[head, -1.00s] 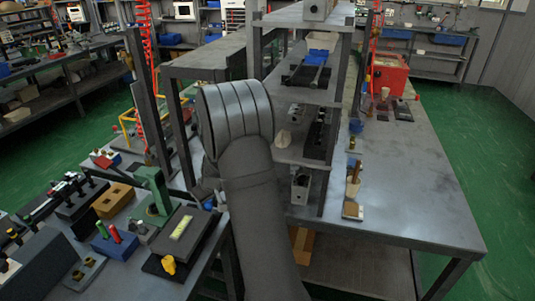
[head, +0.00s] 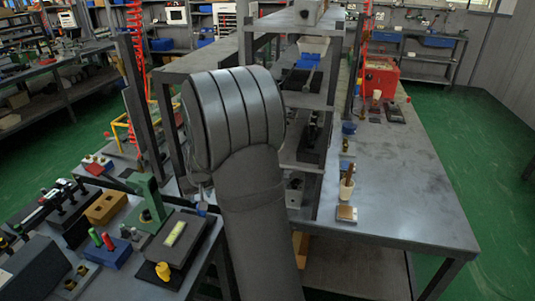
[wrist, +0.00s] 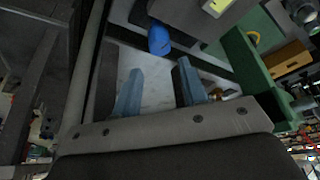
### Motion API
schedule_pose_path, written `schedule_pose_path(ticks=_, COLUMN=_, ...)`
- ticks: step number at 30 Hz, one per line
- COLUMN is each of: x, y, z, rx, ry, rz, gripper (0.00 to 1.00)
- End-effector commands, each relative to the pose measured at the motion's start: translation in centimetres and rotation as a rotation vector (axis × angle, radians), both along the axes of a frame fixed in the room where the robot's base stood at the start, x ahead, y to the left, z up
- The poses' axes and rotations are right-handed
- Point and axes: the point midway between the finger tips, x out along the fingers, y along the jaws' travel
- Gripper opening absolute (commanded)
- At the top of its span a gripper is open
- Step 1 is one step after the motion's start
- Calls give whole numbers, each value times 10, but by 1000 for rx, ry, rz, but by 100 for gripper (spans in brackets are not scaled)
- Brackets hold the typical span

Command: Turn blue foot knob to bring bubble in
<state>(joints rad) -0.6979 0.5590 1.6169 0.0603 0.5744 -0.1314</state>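The dark block (head: 188,252) with a pale yellow-green level vial (head: 175,233) stands on the left bench in the head view. Its yellow knob (head: 163,271) is at the front. The blue foot knob (head: 201,209) is at the block's back right corner, close beside my arm. In the wrist view the blue knob (wrist: 159,40) shows just beyond my gripper (wrist: 160,67). The two blue-grey fingers are apart with nothing between them, and the knob is ahead of the gap. The bubble is too small to make out. My arm hides the gripper in the head view.
A green press-like frame (head: 150,205) stands behind the block. A tan block with holes (head: 106,208) and a blue block with red and green pegs (head: 108,250) are to the left. A grey shelf rack (head: 325,140) stands right of my arm.

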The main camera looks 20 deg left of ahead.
Motion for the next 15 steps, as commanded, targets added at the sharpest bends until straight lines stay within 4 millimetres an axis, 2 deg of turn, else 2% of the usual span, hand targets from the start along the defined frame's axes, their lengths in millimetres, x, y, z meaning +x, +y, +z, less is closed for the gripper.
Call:
schedule_pose_path(ticks=1, x=-3, y=-3, z=11, rx=3, ry=-3, rz=0, gripper=39)
schedule_pose_path(ticks=13, x=-24, y=-25, z=85, rx=3, ry=-3, rz=0, gripper=39)
schedule_pose_path(ticks=15, x=-16, y=-35, z=88, rx=-1, ry=15, rz=-50, gripper=39)
